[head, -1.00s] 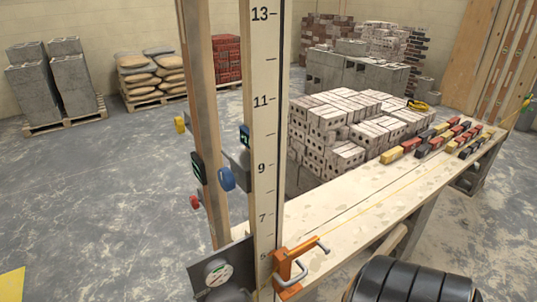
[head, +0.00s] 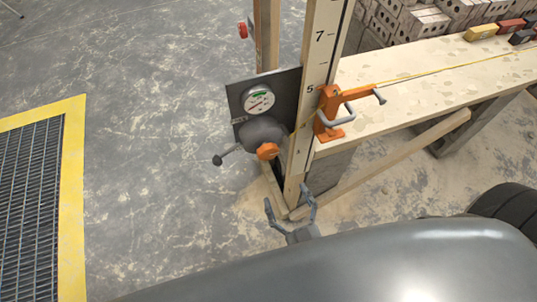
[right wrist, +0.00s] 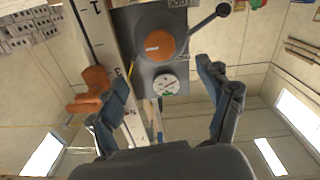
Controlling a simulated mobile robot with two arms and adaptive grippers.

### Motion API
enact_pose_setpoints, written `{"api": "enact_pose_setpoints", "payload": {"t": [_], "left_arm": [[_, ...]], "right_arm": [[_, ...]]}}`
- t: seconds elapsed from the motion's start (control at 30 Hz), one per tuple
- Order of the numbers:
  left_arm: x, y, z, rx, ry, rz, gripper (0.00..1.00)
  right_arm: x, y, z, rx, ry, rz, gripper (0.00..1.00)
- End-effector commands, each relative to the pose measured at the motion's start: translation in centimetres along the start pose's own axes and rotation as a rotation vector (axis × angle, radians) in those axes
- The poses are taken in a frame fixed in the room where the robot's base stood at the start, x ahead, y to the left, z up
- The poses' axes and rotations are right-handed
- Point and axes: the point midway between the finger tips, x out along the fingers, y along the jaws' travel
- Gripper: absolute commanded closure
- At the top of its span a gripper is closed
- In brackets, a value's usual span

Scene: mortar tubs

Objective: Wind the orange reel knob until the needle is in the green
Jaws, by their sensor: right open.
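The orange reel knob (head: 267,151) sits on a dark grey reel (head: 262,132) fixed to a dark plate on the post. A round white gauge (head: 258,99) with a green patch is above it; its needle is too small to read. My right gripper (head: 288,197) is open and empty, below the knob and slightly to its right, apart from it. In the right wrist view the knob (right wrist: 160,45) and gauge (right wrist: 166,84) appear between the two spread fingers (right wrist: 161,76), beyond the tips. My left gripper is not in view.
An orange clamp (head: 332,112) grips the plank right of the post (head: 318,70). A crank with a dark ball (head: 217,160) sticks out left of the reel. A sloping wooden brace (head: 390,162) runs under the plank. The floor left of the reel is clear up to a yellow-edged grate (head: 74,190).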

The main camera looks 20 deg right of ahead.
Motion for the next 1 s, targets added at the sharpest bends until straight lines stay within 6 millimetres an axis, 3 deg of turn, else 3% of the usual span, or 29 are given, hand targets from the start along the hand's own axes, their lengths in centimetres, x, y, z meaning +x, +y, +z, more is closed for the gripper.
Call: {"api": "enact_pose_setpoints", "payload": {"t": [0.17, 0.63, 0.8, 1.0], "left_arm": [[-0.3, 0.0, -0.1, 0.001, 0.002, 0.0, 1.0], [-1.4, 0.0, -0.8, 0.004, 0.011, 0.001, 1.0], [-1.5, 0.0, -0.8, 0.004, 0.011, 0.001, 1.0], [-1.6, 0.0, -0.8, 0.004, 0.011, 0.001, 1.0]], "right_arm": [[1.9, 0.2, -0.7, 0.001, 0.014, 0.011, 0.22], [11.3, 0.3, -0.7, 0.002, 0.011, 0.008, 0.22], [13.2, 0.2, -0.5, 0.002, 0.009, 0.007, 0.22], [13.8, 0.2, -0.5, 0.002, 0.007, 0.006, 0.22]]}}
